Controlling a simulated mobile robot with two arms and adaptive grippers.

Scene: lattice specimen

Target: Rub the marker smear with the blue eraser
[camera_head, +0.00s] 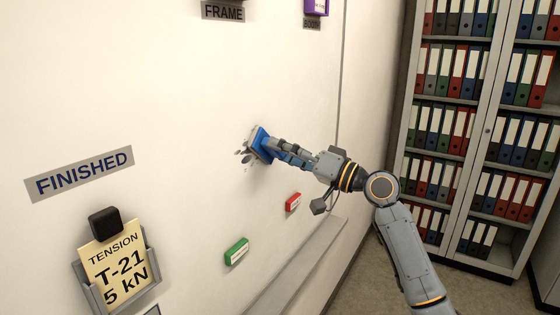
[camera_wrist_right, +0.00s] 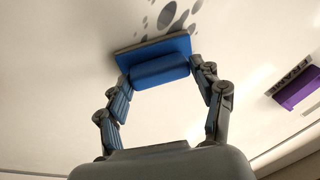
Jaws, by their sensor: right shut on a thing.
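The blue eraser (camera_head: 262,145) is against the whiteboard in the head view, at the right side of the dark marker smear (camera_head: 245,152). My right gripper (camera_head: 277,150) is shut on the eraser. In the right wrist view the eraser (camera_wrist_right: 155,58) sits between the two fingertips, its pad side toward the board. Grey smear blots (camera_wrist_right: 167,15) show just beyond the eraser's edge. The eraser hides part of the board there, and I cannot tell whether the pad presses on it. My left gripper is not in view.
A red eraser (camera_head: 293,202) and a green eraser (camera_head: 237,251) are on the board below. A grey ledge (camera_head: 295,268) runs along the bottom. A card holder (camera_head: 118,275) hangs at lower left. Binder shelves (camera_head: 480,120) stand right.

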